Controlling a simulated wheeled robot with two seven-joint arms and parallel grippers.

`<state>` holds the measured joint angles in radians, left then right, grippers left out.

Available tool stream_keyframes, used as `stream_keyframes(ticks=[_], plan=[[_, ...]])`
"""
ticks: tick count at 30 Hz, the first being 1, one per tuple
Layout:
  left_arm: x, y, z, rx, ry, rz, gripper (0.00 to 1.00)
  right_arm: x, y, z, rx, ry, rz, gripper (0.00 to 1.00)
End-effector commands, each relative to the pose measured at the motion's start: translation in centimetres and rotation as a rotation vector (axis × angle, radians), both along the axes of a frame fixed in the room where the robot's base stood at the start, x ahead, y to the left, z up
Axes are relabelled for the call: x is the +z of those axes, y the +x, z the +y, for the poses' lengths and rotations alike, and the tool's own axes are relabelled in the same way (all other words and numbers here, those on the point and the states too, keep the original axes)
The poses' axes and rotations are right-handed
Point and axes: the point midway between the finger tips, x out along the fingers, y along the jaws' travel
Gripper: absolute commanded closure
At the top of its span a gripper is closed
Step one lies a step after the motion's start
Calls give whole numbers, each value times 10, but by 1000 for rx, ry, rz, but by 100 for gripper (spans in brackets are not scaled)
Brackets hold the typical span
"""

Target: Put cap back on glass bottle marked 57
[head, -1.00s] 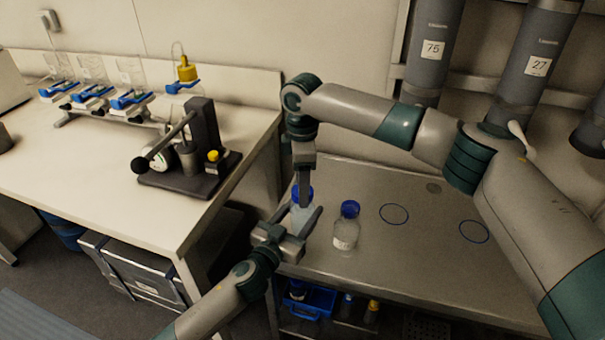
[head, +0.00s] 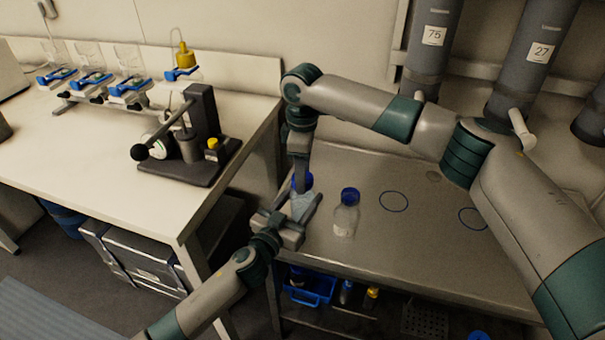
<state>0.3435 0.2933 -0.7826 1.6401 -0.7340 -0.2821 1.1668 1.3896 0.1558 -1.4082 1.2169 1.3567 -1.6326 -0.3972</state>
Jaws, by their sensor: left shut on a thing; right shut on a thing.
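A clear glass bottle (head: 302,205) stands at the left end of the metal table, between the fingers of my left gripper (head: 300,208), which is shut on it from the front. A blue cap (head: 303,181) is at the bottle's top, in my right gripper (head: 301,182), which points down from above and is shut on it. The fingers partly hide the cap, and I cannot tell whether it is seated on the neck. A second glass bottle (head: 345,218) with a blue cap stands just to the right. No number 57 is readable on either bottle.
The metal table (head: 400,245) has blue circles (head: 393,201) and free room to the right. A white bench (head: 100,190) with a dark press-like device (head: 190,150) is at left. Grey cylinders marked 75 (head: 433,45) and 27 (head: 535,60) stand behind. A blue tray (head: 312,290) is below.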

Motion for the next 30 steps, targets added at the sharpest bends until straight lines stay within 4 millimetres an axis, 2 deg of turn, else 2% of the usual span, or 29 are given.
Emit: stream_keyframes(ticks=[4, 9, 10, 12, 23, 30], plan=[[0, 0, 0, 1, 1, 0, 100, -1, -1, 1, -203, 1, 2, 86], [0, 0, 0, 1, 1, 0, 100, 0, 0, 1, -213, 0, 0, 86], [0, 0, 0, 1, 1, 0, 100, 0, 0, 1, -212, 0, 0, 52], [0, 0, 0, 1, 1, 0, 100, 0, 0, 1, -212, 0, 0, 40], [0, 0, 0, 0, 1, 0, 100, 3, 0, 0, -210, 0, -1, 40], [0, 0, 0, 0, 1, 0, 100, 27, 0, 1, -210, 2, -2, 40]])
